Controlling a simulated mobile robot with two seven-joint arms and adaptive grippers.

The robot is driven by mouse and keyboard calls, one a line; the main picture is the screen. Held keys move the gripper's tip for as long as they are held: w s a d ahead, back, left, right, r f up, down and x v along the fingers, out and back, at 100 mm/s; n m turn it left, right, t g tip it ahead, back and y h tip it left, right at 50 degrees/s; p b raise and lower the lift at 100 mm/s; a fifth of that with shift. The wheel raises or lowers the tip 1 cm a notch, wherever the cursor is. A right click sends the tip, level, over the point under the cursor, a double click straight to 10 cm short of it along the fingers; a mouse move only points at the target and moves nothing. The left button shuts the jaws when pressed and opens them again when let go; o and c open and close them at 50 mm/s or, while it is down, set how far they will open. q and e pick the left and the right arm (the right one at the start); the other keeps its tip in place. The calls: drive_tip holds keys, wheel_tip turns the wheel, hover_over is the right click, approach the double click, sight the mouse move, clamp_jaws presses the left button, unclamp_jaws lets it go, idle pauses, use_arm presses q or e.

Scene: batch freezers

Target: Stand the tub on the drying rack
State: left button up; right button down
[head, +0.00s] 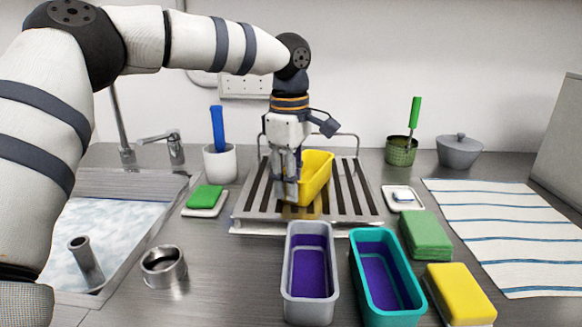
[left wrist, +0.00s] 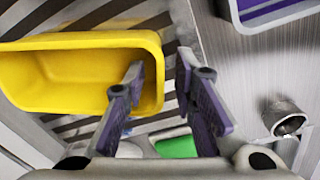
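The yellow tub (head: 320,176) is on the slatted drying rack (head: 364,200), its opening facing up. Its inside shows in the left wrist view (left wrist: 60,80). My left gripper (head: 287,188) points down at the tub's near left end. In the left wrist view, its two fingers (left wrist: 162,95) are apart, on either side of the tub's end wall, with a gap to the wall on the right. The gripper hides part of the tub and rack in the head view. My right gripper is not in view.
A grey tub (head: 290,295) and a teal tub (head: 405,317), both purple inside, stand in front of the rack. A metal cup (head: 163,267), green sponge (head: 206,196), green pads (head: 425,236) and yellow sponge (head: 460,293) lie around. The sink is left; a striped towel (head: 510,225) lies right.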

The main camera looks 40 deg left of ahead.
use_arm(q)
wheel_tip(320, 180, up, 11)
drive_tip(key=shift+s+b, duration=0.25)
drive_tip(key=shift+b, duration=0.1)
